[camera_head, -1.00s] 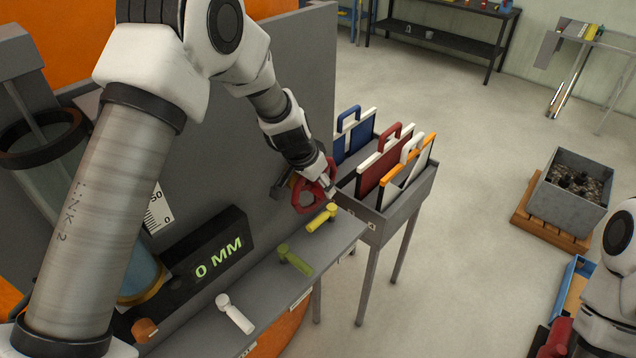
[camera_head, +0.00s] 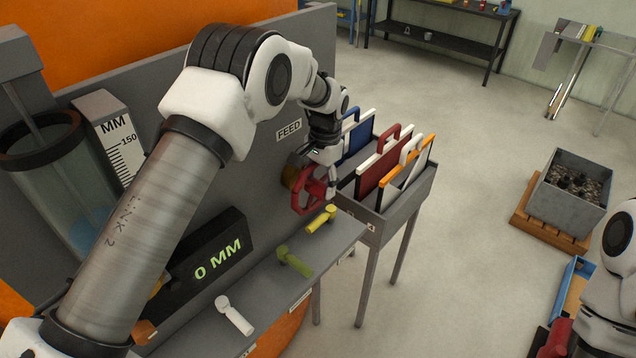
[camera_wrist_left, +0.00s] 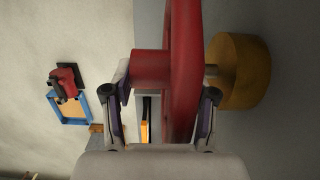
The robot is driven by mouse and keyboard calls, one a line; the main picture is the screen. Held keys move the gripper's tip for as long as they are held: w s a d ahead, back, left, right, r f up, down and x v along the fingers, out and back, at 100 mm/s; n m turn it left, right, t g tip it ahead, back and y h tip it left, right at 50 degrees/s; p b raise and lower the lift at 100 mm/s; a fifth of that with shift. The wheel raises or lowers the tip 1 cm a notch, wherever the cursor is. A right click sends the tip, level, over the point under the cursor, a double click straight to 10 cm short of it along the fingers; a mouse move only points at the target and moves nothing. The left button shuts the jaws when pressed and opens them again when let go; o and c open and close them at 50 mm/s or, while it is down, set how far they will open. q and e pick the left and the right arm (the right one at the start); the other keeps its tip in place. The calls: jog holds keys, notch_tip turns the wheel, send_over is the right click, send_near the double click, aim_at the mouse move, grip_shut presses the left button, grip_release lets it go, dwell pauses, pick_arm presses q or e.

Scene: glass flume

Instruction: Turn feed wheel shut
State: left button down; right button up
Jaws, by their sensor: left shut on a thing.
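The red feed wheel (camera_head: 301,199) sits on the grey panel under a "FEED" label (camera_head: 289,130). Its brass-coloured hub (camera_wrist_left: 240,72) shows in the left wrist view. My left gripper (camera_head: 331,184) reaches down to the wheel's right side. In the left wrist view its two fingers stand on either side of the red rim (camera_wrist_left: 184,60) and a red peg-like part (camera_wrist_left: 150,64), and it is shut on the wheel. The exact contact is partly hidden. A display (camera_head: 216,257) reads "0 MM". My right gripper is out of view.
A grey ledge (camera_head: 345,232) below the wheel holds yellow (camera_head: 321,220), green (camera_head: 295,262) and white (camera_head: 234,314) peg-like pieces. A grey rack (camera_head: 408,205) of coloured-handled panels stands close right of the wheel. A clear cylinder (camera_head: 60,190) stands at left.

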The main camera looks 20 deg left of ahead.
pick_arm(q)
jog(key=shift+d+f+g, duration=0.1)
jog(key=shift+f+g, duration=0.25)
jog(key=shift+g, duration=0.15)
jog(key=shift+s, duration=0.1)
